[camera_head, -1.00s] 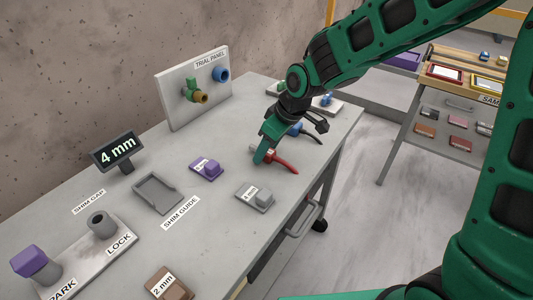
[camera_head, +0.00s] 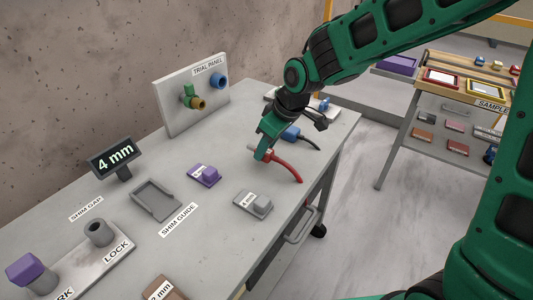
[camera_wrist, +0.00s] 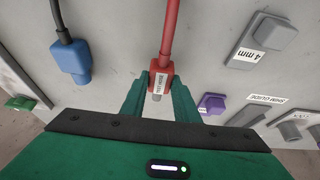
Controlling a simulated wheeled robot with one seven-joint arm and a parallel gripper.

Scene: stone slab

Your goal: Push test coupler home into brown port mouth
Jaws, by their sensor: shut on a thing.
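The red test coupler (camera_head: 265,153) has a red hose trailing right and a small white label. My gripper (camera_head: 264,148) is shut on it above the front half of the bench. In the wrist view the coupler (camera_wrist: 162,71) sits between the tips of my gripper (camera_wrist: 160,88), its pale grey nose pointing toward the palm side of the picture. The brown port mouth (camera_head: 198,103) sticks out of the upright trial panel (camera_head: 180,125), beside a green part. The coupler is well apart from the port, to its lower right.
A blue port (camera_head: 220,80) is on the panel's right. A blue coupler (camera_head: 291,133) with a dark hose lies behind my gripper. A purple block (camera_head: 205,174), a grey block (camera_head: 253,202) and the shim guide (camera_head: 156,199) stand on the bench. A sign (camera_head: 115,155) reads 4 mm.

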